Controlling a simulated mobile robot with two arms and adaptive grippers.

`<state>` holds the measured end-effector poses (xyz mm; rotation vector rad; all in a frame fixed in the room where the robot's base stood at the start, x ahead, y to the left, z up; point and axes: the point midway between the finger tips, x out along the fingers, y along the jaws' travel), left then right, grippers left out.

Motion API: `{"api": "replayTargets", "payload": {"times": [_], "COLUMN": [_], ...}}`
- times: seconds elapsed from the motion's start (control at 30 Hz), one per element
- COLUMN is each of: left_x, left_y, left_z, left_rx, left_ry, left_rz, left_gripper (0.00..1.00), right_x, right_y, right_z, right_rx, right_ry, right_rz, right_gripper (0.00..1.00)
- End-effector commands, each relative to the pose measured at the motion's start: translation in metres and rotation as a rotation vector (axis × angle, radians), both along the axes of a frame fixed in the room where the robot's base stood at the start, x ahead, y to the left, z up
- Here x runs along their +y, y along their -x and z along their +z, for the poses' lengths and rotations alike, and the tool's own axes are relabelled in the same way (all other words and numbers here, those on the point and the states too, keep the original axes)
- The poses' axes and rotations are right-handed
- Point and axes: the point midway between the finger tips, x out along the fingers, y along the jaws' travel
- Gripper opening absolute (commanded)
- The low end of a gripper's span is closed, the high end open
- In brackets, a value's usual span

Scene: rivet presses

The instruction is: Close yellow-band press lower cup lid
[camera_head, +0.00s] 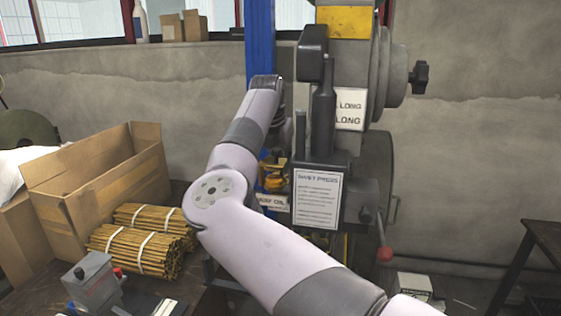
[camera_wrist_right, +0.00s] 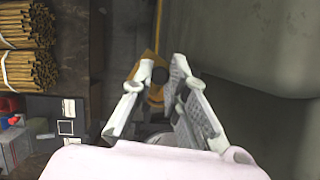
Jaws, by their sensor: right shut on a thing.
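The yellow-band press (camera_head: 345,22) stands at center right in the head view, with a grey body, a yellow band on top and a "LONG" sign. Low on its left side is a small yellow-orange fitting (camera_head: 272,178), partly hidden by my right arm; it appears to be the lower cup area. In the right wrist view, my right gripper (camera_wrist_right: 160,88) has its fingers around a yellow-orange part with a dark round center (camera_wrist_right: 157,74), which looks like the lower cup lid. Its exact angle is unclear. My left gripper is in neither view.
A blue post (camera_head: 260,40) stands left of the press. A red-knobbed lever (camera_head: 385,254) sticks out low on its right. An open cardboard box (camera_head: 95,175) and bundled rods (camera_head: 140,250) stand left. A dark table (camera_head: 545,240) is at far right.

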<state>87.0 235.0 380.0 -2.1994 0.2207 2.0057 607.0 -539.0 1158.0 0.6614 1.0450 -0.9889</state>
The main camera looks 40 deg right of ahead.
Motion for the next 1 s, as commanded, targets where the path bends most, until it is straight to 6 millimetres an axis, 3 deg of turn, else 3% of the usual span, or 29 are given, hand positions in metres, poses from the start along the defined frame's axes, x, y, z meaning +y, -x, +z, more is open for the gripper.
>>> {"api": "replayTargets", "payload": {"times": [1.0], "left_x": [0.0], "left_y": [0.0], "left_z": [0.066], "left_rx": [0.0], "left_ry": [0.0], "left_rz": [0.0], "left_gripper": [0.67], "right_x": [0.014], "right_y": [0.018], "right_z": [0.004], "right_rx": [0.0], "right_ry": [0.002], "right_rz": [-0.847], "right_gripper": [0.0]}}
